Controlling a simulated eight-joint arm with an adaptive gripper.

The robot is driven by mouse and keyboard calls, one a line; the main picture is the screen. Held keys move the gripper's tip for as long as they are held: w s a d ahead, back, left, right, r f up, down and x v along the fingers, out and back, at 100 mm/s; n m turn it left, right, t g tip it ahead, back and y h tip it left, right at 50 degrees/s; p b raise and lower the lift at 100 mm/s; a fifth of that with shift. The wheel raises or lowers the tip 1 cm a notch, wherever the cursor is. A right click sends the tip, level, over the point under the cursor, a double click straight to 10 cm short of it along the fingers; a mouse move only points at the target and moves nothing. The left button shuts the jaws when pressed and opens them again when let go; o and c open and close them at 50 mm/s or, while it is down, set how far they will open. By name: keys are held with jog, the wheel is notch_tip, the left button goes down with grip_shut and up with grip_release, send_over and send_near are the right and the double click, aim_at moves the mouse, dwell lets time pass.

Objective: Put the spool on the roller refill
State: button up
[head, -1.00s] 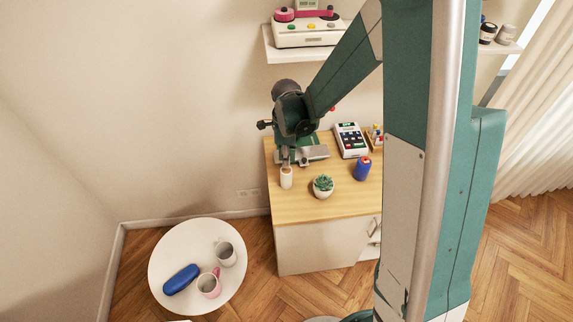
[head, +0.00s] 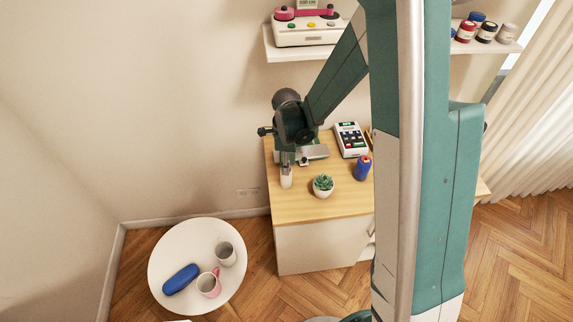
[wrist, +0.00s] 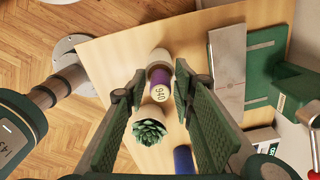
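A purple spool (wrist: 180,88) with a cream end marked 940 shows between my gripper's fingertips in the wrist view (wrist: 160,82). A cream cylinder (wrist: 158,62), which looks like the roller refill, is just beyond the spool; whether they touch is unclear. In the head view this pale cylinder (head: 286,178) stands upright near the left edge of the cabinet top, directly below my gripper (head: 287,162). The fingers are apart around the spool, but whether they press on it is unclear. The spool cannot be made out in the head view.
A potted succulent (head: 323,185) stands close to the right of the pale cylinder. A blue spool-like item (head: 362,168), a calculator-like device (head: 351,139) and a green machine with a metal plate (head: 313,152) are nearby. The front of the wooden top (head: 315,210) is clear.

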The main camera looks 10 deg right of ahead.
jog(key=shift+r, duration=0.2)
dwell(0.3)
notch_tip(320, 180, up, 12)
dwell(0.9)
dwell(0.6)
jog(key=shift+s, duration=0.1)
jog(key=s+d+r+n+t, duration=0.2)
jog(key=s+d+r+n, duration=0.1)
jog(key=s+r+n, duration=0.3)
jog(key=s+d+r+n+t, duration=0.1)
jog(key=s+d+r+n, duration=0.35)
jog(key=r, duration=0.35)
jog(key=s+d+r+n+t, duration=0.2)
jog(key=s+n, duration=0.3)
jog(key=s, duration=0.2)
jog(key=s+d+r+n+t, duration=0.2)
jog(key=s+d+n, duration=0.1)
jog(key=s+n, duration=0.2)
jog(key=shift+s+r, duration=0.3)
jog(key=shift+s, duration=0.85)
jog(key=shift+n, duration=0.25)
